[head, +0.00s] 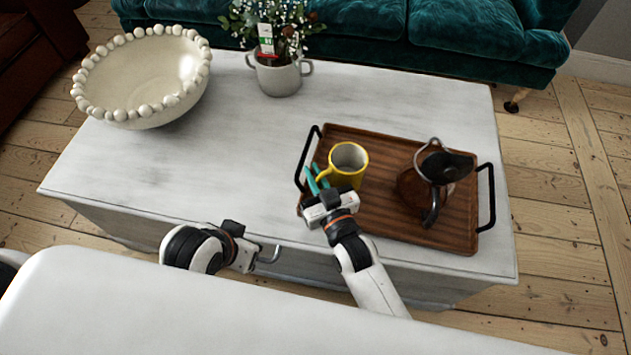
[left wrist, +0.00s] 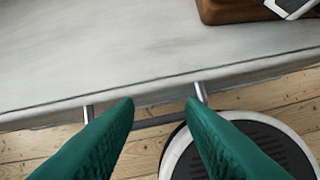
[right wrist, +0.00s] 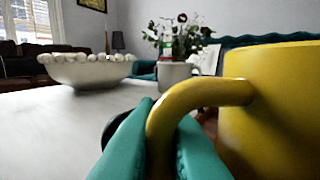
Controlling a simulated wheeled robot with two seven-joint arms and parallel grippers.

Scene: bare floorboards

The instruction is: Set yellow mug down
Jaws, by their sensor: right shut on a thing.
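The yellow mug (head: 352,175) is upright at the left part of the wooden tray (head: 385,220). Whether its base touches the tray cannot be told. My right gripper (head: 317,178) is shut on the mug's handle, at the mug's left side. In the right wrist view its teal fingers (right wrist: 163,125) close around the yellow handle, and the mug (right wrist: 275,110) fills the right side. My left gripper (left wrist: 163,103) is open and empty, in front of the table's front edge; its fingers are hard to see in the head view.
A dark brown and metal pitcher-like vessel (head: 412,187) stands on the tray's right part. The tray has black handles at both ends. A beaded bowl (head: 143,82) and a potted plant (head: 278,79) stand farther back on the pale table (head: 215,155). The table's middle is clear.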

